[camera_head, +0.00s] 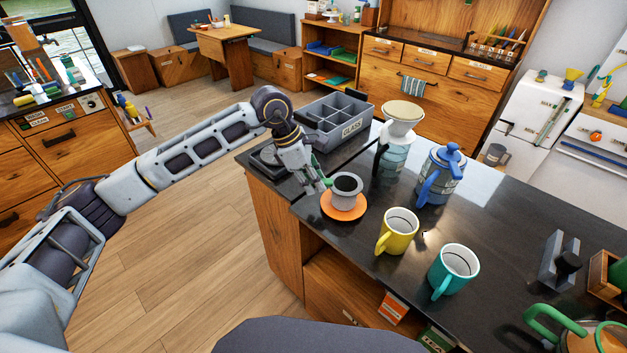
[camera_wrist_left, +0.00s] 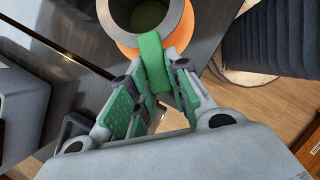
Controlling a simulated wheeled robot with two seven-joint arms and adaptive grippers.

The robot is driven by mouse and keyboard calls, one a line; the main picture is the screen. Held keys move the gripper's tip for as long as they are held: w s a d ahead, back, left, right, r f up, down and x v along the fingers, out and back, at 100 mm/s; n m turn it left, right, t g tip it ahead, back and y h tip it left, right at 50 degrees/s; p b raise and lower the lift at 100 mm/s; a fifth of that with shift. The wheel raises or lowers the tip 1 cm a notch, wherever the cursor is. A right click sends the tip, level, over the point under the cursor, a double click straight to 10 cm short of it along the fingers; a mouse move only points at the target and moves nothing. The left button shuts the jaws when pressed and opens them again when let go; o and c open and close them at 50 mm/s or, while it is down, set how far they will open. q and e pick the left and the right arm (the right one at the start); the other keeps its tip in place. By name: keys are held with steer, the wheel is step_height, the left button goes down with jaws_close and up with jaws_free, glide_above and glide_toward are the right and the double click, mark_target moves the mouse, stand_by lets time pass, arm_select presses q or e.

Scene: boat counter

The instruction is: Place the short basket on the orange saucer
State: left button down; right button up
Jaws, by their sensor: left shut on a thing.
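The short basket is a small grey, round, open-topped vessel (camera_head: 346,184) with a dark inside and a green handle. It is upright over the orange saucer (camera_head: 343,212), near the counter's left edge. I cannot tell whether its base touches the saucer. My left gripper (camera_head: 322,184) is shut on the handle, on the basket's left side. In the left wrist view the green handle (camera_wrist_left: 154,62) lies between the fingers, the basket's rim (camera_wrist_left: 180,12) is at the top edge, and the orange saucer (camera_wrist_left: 188,30) shows around it. My right gripper is not in view.
A yellow mug (camera_head: 398,232), a teal mug (camera_head: 454,268) and a blue pot (camera_head: 441,175) stand right of the saucer. A pour-over dripper (camera_head: 403,118) and a grey divided bin (camera_head: 336,118) stand behind. The counter's edge is close to the saucer's left.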

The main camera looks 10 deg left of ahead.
arm_select(q)
steer(key=shift+f, duration=0.15)
steer(key=c, duration=1.3)
jaws_free()
steer(key=shift+c, duration=0.2)
steer(key=shift+r, duration=0.2)
steer(key=v, duration=1.2)
steer(key=shift+b, duration=0.4)
steer(key=shift+d, duration=0.1)
